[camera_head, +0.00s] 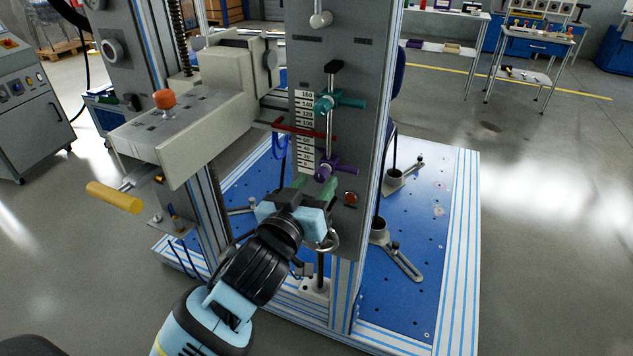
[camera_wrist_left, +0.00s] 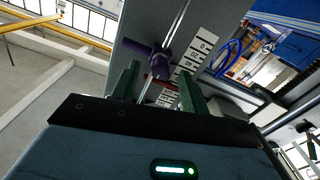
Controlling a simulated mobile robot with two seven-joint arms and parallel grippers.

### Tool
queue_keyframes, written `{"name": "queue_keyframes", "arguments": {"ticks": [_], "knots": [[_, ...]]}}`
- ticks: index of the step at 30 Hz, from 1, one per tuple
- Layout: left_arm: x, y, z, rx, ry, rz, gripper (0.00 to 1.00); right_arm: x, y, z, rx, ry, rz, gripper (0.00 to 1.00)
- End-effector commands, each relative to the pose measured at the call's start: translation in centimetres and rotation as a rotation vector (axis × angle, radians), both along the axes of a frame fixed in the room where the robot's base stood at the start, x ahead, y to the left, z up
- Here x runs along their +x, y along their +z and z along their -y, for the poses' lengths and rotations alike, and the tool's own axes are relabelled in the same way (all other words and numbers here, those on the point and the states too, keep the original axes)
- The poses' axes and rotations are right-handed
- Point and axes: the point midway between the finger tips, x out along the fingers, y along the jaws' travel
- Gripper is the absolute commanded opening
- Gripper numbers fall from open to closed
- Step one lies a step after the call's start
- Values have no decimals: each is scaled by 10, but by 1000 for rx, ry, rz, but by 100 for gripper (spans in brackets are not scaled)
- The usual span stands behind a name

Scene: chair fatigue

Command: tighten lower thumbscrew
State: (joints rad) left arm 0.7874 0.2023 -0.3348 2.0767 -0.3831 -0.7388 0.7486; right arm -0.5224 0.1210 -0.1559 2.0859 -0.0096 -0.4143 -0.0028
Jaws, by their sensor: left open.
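The lower thumbscrew is purple (camera_head: 325,173) and sits on a vertical rod beside the lower part of the scale (camera_head: 304,125) on the grey column. The upper thumbscrew is teal (camera_head: 328,103), higher on the same rod. My left gripper (camera_head: 315,184) is open just below the purple thumbscrew, its green fingers pointing up at it. In the left wrist view the purple thumbscrew (camera_wrist_left: 161,63) shows beyond the gap between the fingers (camera_wrist_left: 157,83), with nothing visibly held. I cannot tell whether a finger touches it. My right gripper is out of view.
A red pointer bar (camera_head: 304,130) crosses the scale between the thumbscrews. A beige arm (camera_head: 190,130) with an orange knob (camera_head: 164,99) and a yellow handle (camera_head: 114,197) juts out left. A red button (camera_head: 351,198) is right of the gripper. The blue base plate (camera_head: 440,240) lies below.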

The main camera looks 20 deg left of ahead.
Motion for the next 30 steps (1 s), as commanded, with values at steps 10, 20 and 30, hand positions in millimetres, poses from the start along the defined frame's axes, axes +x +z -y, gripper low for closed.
{"name": "queue_keyframes", "arguments": {"ticks": [10, 20, 30], "knots": [[17, 0, 0, 0, 1, -1, 45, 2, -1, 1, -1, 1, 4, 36], [16, 0, 0, 0, 1, -1, 21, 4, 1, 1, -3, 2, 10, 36], [16, 0, 0, 8, 1, -1, 0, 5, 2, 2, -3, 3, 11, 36]]}}
